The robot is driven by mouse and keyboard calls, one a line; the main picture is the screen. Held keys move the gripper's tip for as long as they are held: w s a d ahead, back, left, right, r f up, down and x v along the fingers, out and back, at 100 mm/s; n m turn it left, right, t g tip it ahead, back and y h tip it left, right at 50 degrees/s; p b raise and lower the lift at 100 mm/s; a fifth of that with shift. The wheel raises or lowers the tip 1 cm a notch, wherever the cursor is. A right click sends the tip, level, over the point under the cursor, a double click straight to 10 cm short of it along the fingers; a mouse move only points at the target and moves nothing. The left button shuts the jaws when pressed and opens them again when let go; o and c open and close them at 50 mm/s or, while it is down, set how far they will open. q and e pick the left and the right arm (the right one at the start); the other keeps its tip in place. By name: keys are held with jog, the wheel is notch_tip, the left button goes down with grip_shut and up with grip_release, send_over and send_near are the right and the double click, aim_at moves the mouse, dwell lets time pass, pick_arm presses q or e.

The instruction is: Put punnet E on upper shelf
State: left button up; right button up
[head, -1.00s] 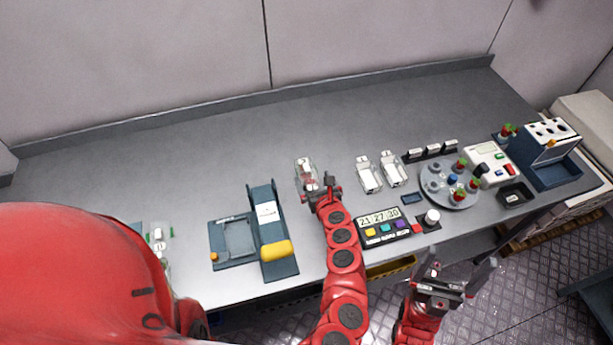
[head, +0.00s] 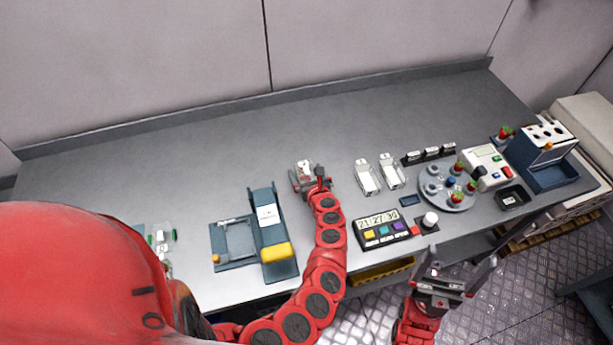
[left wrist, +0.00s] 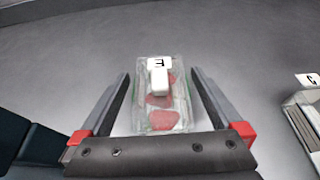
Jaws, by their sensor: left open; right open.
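Punnet E (left wrist: 158,119) is a clear box with red berries and a white lid label marked E. It stands on the grey bench, and its top (head: 303,165) shows in the head view. My left gripper (head: 309,178) is open around it. In the left wrist view the fingers of this gripper (left wrist: 160,76) lie on either side of the punnet, with a gap at each side. My right gripper (head: 456,268) is open and empty in front of the bench, over the floor. I cannot make out an upper shelf in these views.
A blue stand with a yellow handle (head: 278,252) is left of my left gripper. Two clear punnets (head: 379,175) stand to its right, near a button panel (head: 384,230) and a round turntable (head: 446,201). The back of the bench is clear.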

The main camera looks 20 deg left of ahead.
pick_arm(q)
jog(key=shift+c, duration=0.2)
jog(key=c, duration=1.5)
jog(key=shift+r, duration=0.1)
